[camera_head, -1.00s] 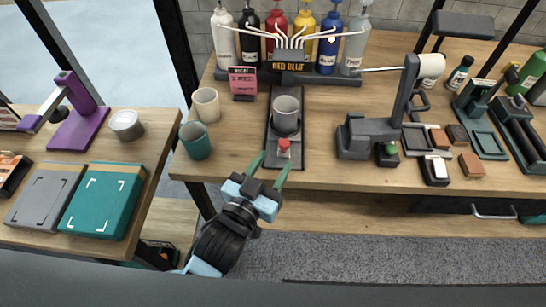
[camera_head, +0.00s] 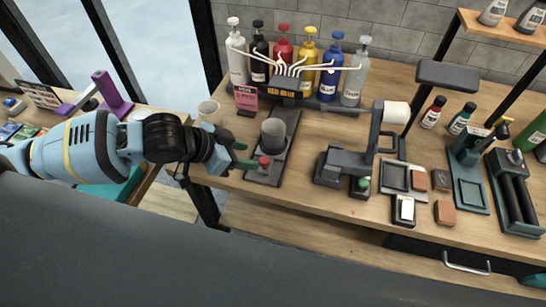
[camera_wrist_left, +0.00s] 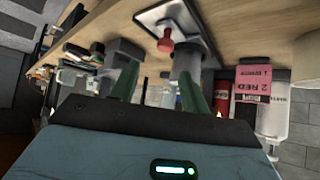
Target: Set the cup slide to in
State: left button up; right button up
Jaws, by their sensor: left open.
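The cup slide (camera_head: 293,122) is a dark track on the wooden bench in front of the bottle dispenser. A grey cup (camera_head: 273,135) stands upright on it, with a red knob (camera_head: 264,161) on the front side of the cup. The red knob also shows in the left wrist view (camera_wrist_left: 165,44), beyond my fingers. My left gripper (camera_head: 243,155) reaches in from the left with green fingers apart. Its tips are close to the left of the knob; whether they touch it I cannot tell. The left fingers also show in the wrist view (camera_wrist_left: 158,92). My right gripper is not in view.
The dispenser sign (camera_head: 285,90) and several pump bottles (camera_head: 327,75) stand behind the slide. A pink card (camera_head: 246,97) and a beige cup (camera_head: 210,112) are to the left. Bare bench lies between slide and stand.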

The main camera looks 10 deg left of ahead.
aim_at(264, 160)
pick_arm(q)
jog(key=shift+a+f+x, duration=0.1)
jog(key=shift+a+x, duration=0.05)
jog(key=shift+x, duration=1.05)
jog(key=shift+a+f+x, duration=0.1)
jog(key=shift+a+x, duration=0.05)
jog(key=shift+x, duration=1)
jog(key=shift+a+f+x, duration=0.1)
jog(key=shift+a+x, duration=0.05)
jog(key=shift+x, duration=1.05)
grip_shut()
